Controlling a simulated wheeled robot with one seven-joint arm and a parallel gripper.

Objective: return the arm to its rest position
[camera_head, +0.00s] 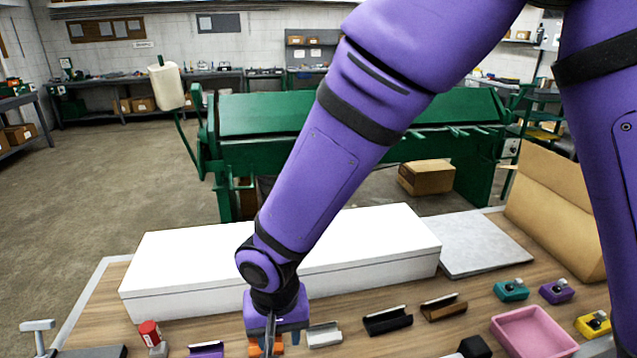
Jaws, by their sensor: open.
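My purple arm comes down from the upper right of the head view to a black wrist joint. My gripper (266,342) points down over the wooden bench near the bottom edge of the picture. It is open. An orange piece (278,346) shows right beside and behind the fingers; I cannot tell whether they touch it. The fingertips are partly hidden or close to the picture's lower edge.
Around my gripper on the bench (88,325) lie a red-capped item (149,333), a purple piece (206,350), and white (324,335), black (387,320) and brown (443,306) channel pieces. A long white box (190,277) stands behind. A pink tray (535,333) is at right.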

